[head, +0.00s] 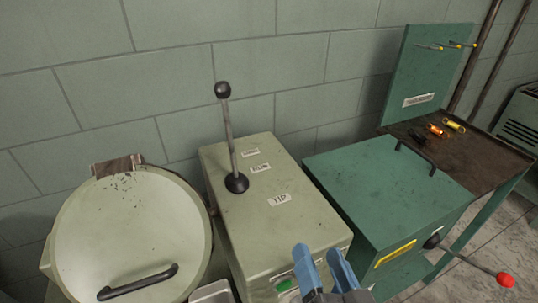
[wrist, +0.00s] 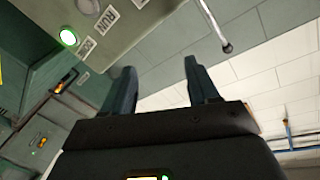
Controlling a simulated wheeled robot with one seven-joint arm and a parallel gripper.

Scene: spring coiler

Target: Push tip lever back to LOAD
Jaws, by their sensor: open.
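The tip lever (head: 230,130) is a thin metal rod with a black knob on top and a black boot at its base. It stands near upright on the pale green cabinet top (head: 235,215), its knob toward the wall. Labels beside it run from a small far one, too blurred to read surely, through RUN (head: 260,168) to TIP (head: 279,199). My gripper (head: 325,254) has blue fingers, open and empty, at the cabinet's front right, well apart from the lever. The wrist view shows the open fingers (wrist: 160,85) and the RUN label (wrist: 111,18).
A round pale lid (head: 125,235) with a black handle stands left. A teal box (head: 390,185) with a black handle stands right, with a red-knobbed lever (head: 505,280) on its front. Springs (head: 453,125) lie on a brown bench behind. A green button (head: 284,285) is on the cabinet front.

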